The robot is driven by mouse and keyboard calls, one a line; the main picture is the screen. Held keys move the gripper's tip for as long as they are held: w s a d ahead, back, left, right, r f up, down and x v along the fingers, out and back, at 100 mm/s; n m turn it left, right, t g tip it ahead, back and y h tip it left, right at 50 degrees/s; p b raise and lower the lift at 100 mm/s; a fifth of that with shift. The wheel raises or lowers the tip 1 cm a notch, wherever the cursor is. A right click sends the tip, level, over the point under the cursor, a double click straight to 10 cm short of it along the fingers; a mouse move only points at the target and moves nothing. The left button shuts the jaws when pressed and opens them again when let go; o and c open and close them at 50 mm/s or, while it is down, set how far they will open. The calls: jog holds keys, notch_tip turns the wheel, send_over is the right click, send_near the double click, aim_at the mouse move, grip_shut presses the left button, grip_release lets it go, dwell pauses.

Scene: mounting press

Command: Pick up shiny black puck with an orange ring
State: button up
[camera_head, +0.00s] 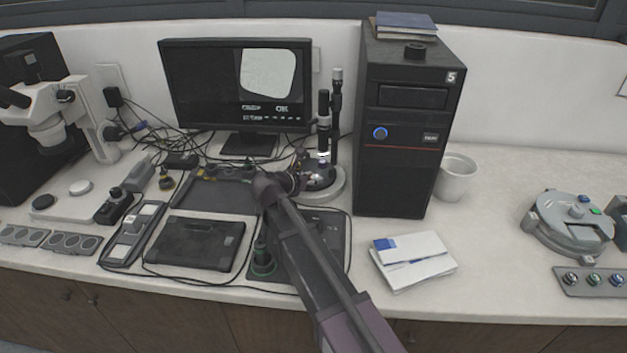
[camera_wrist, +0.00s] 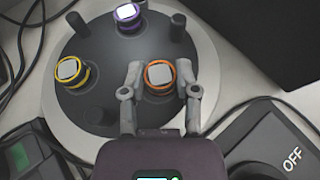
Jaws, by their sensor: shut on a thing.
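The black puck with an orange ring (camera_wrist: 160,75) and a pale square on its top stands on a round dark plate (camera_wrist: 110,45) with a light rim, in the wrist view. My gripper (camera_wrist: 163,82) has one finger on each side of this puck and is shut on it. A puck with a yellow ring (camera_wrist: 71,72) and one with a purple ring (camera_wrist: 127,14) stand on the same plate. In the head view my gripper (camera_head: 290,182) is at the front left of the round base (camera_head: 328,190); the puck is too small to make out there.
The instrument's upright column (camera_head: 336,110) rises behind the plate. A monitor (camera_head: 238,85) stands at left, a black computer tower (camera_head: 400,130) at right. Cables and a black tablet (camera_head: 195,243) lie in front. White boxes (camera_head: 415,262) lie at right. The counter beyond the white cup (camera_head: 455,178) has free room.

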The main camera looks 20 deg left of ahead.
aim_at(313, 178)
jog(key=shift+r, duration=0.1)
notch_tip(313, 178, up, 3)
jog(key=p, duration=0.3)
jog(key=shift+r+p, duration=0.15)
jog(key=shift+p, duration=0.15)
jog(key=shift+s+r, duration=0.2)
jog(key=shift+r, duration=0.05)
jog(key=s+a+r+p, duration=0.1)
jog(key=s+a, duration=0.1)
jog(key=s, duration=1.3)
jog(key=shift+s, duration=0.25)
